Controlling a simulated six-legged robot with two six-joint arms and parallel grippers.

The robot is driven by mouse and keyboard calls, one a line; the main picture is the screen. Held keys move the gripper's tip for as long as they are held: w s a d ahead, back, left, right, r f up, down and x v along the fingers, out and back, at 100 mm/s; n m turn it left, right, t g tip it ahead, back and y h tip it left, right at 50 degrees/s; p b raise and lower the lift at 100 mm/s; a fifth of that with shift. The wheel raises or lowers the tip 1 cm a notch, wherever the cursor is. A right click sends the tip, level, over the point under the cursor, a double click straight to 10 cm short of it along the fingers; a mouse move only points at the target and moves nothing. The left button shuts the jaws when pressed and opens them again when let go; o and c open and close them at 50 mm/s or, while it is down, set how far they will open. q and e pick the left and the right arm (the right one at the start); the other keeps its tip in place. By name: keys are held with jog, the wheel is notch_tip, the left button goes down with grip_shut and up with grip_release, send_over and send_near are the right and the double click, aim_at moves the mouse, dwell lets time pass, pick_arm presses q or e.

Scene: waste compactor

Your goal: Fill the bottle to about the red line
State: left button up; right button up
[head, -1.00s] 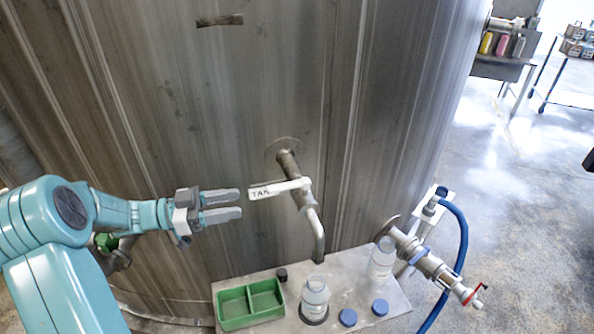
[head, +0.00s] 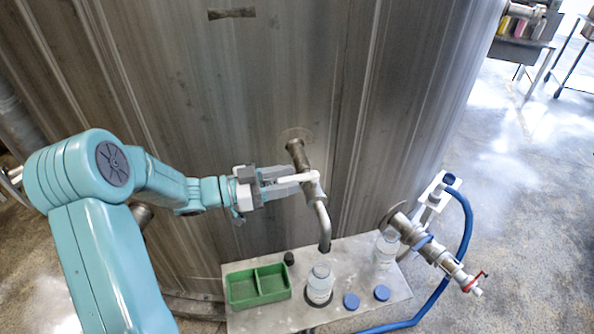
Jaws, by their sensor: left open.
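A clear bottle (head: 319,287) with a pale label stands upright on a dark round ring on the metal shelf. No red line or liquid level can be made out at this size. The tap's white lever (head: 308,177) points left. My left gripper (head: 292,178) is open with its fingers around the lever, hiding most of it; whether they touch it I cannot tell. My right gripper is not in view.
The metal shelf (head: 350,325) also holds a green two-part tray (head: 242,291), a small black cap (head: 289,258), two blue caps (head: 351,301) and a second bottle (head: 385,255). A valve with a red handle (head: 473,282) and a blue hose (head: 467,225) are at right. The tank wall (head: 200,80) stands behind.

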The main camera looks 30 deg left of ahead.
aim_at(311, 175)
pick_arm(q)
jog(key=x, duration=0.3)
jog(key=shift+w+f, duration=0.1)
jog(key=shift+w, duration=0.1)
jog(key=shift+s, duration=0.1)
grip_shut()
